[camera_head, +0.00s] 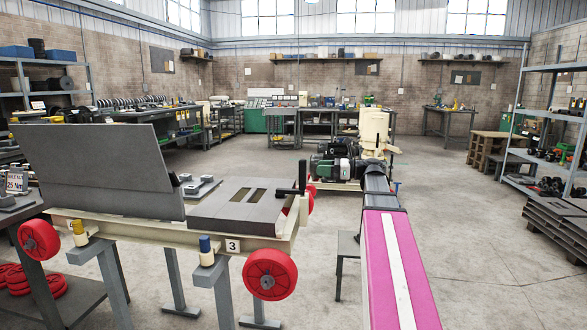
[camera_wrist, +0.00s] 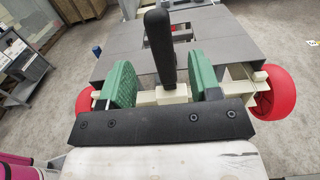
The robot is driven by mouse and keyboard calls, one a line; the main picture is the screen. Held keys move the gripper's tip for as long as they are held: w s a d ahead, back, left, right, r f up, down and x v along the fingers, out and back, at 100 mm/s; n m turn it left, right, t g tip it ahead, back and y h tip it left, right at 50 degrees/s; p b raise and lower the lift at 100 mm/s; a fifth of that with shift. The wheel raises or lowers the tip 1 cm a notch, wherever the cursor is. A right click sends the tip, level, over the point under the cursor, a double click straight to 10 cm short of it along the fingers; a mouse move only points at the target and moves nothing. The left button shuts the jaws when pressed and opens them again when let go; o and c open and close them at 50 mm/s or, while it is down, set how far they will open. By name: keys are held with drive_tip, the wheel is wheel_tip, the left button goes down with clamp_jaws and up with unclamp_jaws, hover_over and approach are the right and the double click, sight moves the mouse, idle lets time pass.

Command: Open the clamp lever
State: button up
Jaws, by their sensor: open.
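The clamp lever (camera_head: 302,176) is a black upright handle at the right end of the grey-topped stand (camera_head: 228,208). In the wrist view the lever (camera_wrist: 159,45) stands upright, rising from a cream bracket (camera_wrist: 172,96) at the stand's edge. My gripper (camera_wrist: 162,80) is open, with one green pad on each side of the lever in that view. The lever appears nearer the right pad. Neither pad clearly touches it, and I cannot tell how deep it sits between them. In the head view my gripper's fingers are hard to make out beside the lever.
A raised grey plate (camera_head: 98,170) stands at the stand's left. Red wheels (camera_head: 270,274) stick out from the stand's sides. A shelf rack (camera_head: 550,130) is on the right.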

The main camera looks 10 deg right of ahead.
drive_tip(key=x, duration=0.9)
drive_tip(key=shift+a, duration=0.15)
clamp_jaws()
